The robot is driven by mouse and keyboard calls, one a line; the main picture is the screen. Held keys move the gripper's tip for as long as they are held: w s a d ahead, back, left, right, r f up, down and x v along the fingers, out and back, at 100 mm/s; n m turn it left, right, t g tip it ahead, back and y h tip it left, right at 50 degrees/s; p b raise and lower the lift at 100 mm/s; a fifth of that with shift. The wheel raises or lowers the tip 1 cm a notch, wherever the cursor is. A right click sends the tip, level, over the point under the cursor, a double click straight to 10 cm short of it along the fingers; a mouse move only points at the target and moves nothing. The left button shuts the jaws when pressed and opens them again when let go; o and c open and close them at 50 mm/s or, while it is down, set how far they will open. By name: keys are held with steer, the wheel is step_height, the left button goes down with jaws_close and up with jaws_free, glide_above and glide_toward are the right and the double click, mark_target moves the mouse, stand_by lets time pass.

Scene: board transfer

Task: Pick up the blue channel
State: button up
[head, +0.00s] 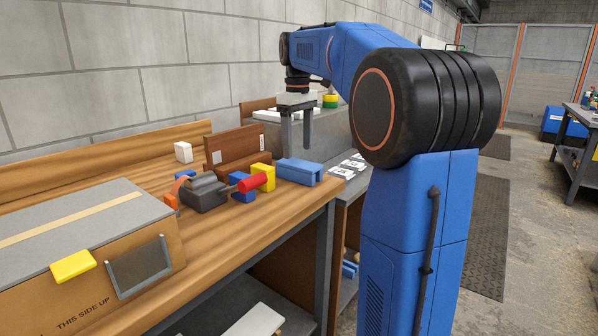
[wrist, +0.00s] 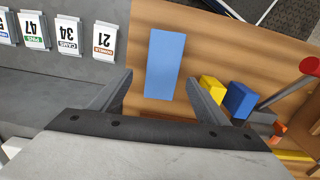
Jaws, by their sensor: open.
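The blue channel (head: 299,171) lies on the wooden bench near its right end in the head view. In the wrist view the channel (wrist: 165,63) is a long light-blue strip on the wood, seen from above. My gripper (head: 296,149) is open and points down, above and behind the channel. In the wrist view the channel shows between the two fingers of my gripper (wrist: 160,84) and beyond them. The fingers appear apart from it, and nothing is held.
A yellow block (head: 264,177), a blue block (head: 242,195) and a dark vise (head: 205,191) with a red handle end (head: 252,183) stand left of the channel. A brown wooden piece (head: 232,147) is behind them. Numbered cards (wrist: 103,40) lie on the grey surface beside the bench.

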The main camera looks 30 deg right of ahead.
mark_target(299, 163)
steer(key=shift+s+f, duration=0.2)
steer(key=shift+f, duration=1.35)
steer(key=shift+s+f, duration=0.2)
steer(key=shift+f, duration=1.35)
steer(key=c, duration=1.1)
